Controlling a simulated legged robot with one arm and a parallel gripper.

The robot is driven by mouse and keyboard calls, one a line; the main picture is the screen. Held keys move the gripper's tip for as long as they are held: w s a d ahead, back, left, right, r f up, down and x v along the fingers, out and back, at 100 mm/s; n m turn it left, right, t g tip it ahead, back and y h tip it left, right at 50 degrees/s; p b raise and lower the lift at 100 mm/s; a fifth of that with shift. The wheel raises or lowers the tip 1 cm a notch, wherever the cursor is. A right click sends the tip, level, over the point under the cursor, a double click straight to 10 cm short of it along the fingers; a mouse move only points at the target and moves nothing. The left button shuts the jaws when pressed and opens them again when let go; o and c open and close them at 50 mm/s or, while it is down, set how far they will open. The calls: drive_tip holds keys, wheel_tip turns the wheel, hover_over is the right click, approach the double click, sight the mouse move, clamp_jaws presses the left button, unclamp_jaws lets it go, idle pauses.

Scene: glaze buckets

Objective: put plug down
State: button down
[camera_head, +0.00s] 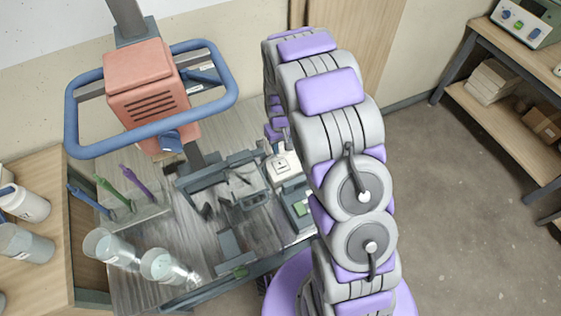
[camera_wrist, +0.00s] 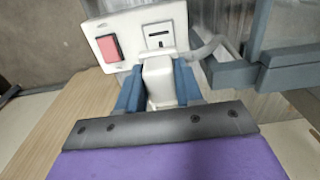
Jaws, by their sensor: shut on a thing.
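In the wrist view, the white plug (camera_wrist: 158,82) is between the two blue fingers of my gripper (camera_wrist: 158,90), which is shut on it. A grey cable (camera_wrist: 208,47) shows to the right of the plug. A white panel (camera_wrist: 127,25) with a red switch (camera_wrist: 109,48) and a slotted square face is right beyond the plug. I cannot tell whether the plug touches the panel. In the head view, a white block (camera_head: 283,167) sits on the bench beside my arm. My arm hides the fingertips and the plug there.
A grey-topped bench (camera_head: 225,215) holds dark frames and clamps. A salmon machine head (camera_head: 148,85) with a blue ring handle hangs over its back. Clear cups (camera_head: 163,267) stand at its front left; coloured-handled tools (camera_head: 118,190) are behind them. Open floor (camera_head: 450,220) lies to the right.

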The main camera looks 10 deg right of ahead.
drive_tip(key=shift+r, duration=0.9)
